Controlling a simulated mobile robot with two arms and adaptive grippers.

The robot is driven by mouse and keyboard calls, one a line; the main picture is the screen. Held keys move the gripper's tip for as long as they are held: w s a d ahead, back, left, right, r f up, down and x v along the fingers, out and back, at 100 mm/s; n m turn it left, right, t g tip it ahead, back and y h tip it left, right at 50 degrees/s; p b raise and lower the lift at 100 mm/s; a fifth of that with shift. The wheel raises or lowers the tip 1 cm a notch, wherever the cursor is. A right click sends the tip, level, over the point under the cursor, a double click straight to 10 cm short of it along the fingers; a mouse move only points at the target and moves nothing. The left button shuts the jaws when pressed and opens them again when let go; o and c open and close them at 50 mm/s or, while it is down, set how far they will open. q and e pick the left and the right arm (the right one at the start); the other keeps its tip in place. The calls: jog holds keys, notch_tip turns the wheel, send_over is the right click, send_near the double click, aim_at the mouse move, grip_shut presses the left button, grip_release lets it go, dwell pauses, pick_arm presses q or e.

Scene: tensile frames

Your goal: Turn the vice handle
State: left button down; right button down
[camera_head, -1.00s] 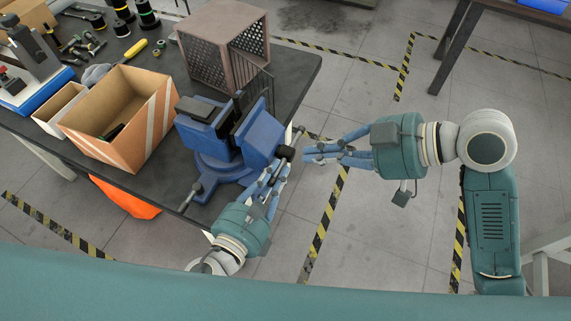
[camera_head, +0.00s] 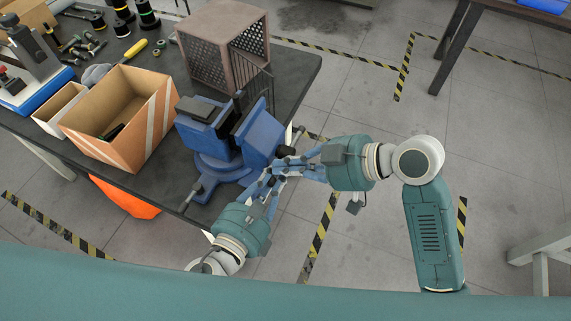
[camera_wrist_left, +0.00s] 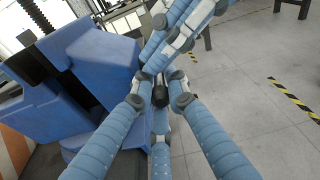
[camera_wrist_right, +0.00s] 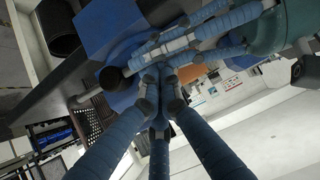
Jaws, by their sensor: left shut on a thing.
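The blue vice (camera_head: 255,135) stands at the table's near right corner. The dark hub of its handle (camera_head: 286,151) is partly hidden behind my grippers. My left gripper (camera_head: 274,174) reaches up from below, its fingers around a dark cylindrical end of the handle (camera_wrist_left: 160,92), shut on it. My right gripper (camera_head: 287,166) comes in from the right, its fingers overlapping the left ones. In the right wrist view its fingertips (camera_wrist_right: 162,82) are close together beside my left fingers; whether they hold anything is hidden. A dark round knob shows there (camera_wrist_right: 108,76).
An orange item (camera_head: 125,198) lies below the table edge.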

pick_arm(q)
jog(key=shift+s+d+f, duration=0.1)
jog(key=shift+s+f, duration=0.15)
jog(key=shift+f, duration=0.25)
pick_arm(e)
jog(key=shift+s+f, duration=0.2)
jog(key=shift+f, duration=0.6)
pick_arm(q)
jog(key=c, duration=1.9)
grip_release()
jog(key=shift+o, duration=0.4)
jog(key=shift+r, duration=0.1)
jog(key=shift+w+r, duration=0.1)
pick_arm(e)
jog(key=shift+w+r, duration=0.1)
